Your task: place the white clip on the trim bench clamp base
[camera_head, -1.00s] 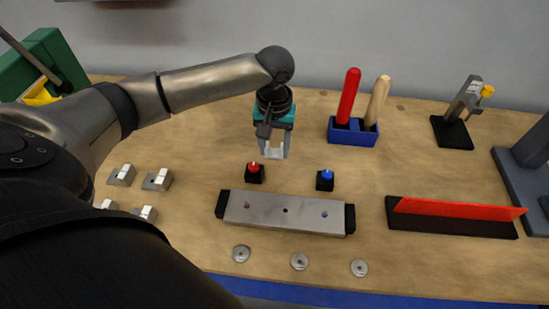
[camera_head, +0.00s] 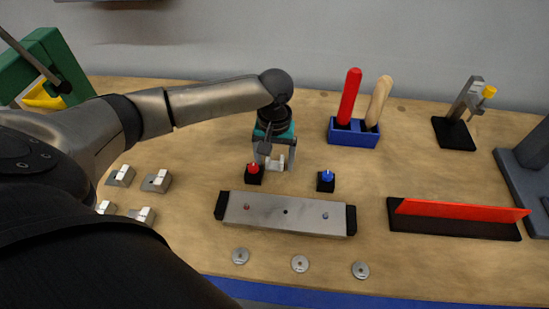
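My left gripper (camera_head: 275,164) is pointed down at the bench, just behind the red button block (camera_head: 254,174). Its fingers are apart, with a small white piece, seemingly the white clip (camera_head: 275,165), low between them. A gap shows between this piece and the right finger. I cannot tell whether the piece touches the bench. A steel bar with black ends (camera_head: 285,213) lies in front, with small pins on top. I cannot tell which thing is the clamp base. My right gripper is not in view.
Several grey blocks with white tops (camera_head: 157,181) lie at left. A blue button block (camera_head: 326,181) stands right of the gripper. Behind are a blue holder (camera_head: 353,134) with two handles and a toggle clamp (camera_head: 455,133). Washers (camera_head: 300,264) lie in front; a red strip (camera_head: 460,210) is at right.

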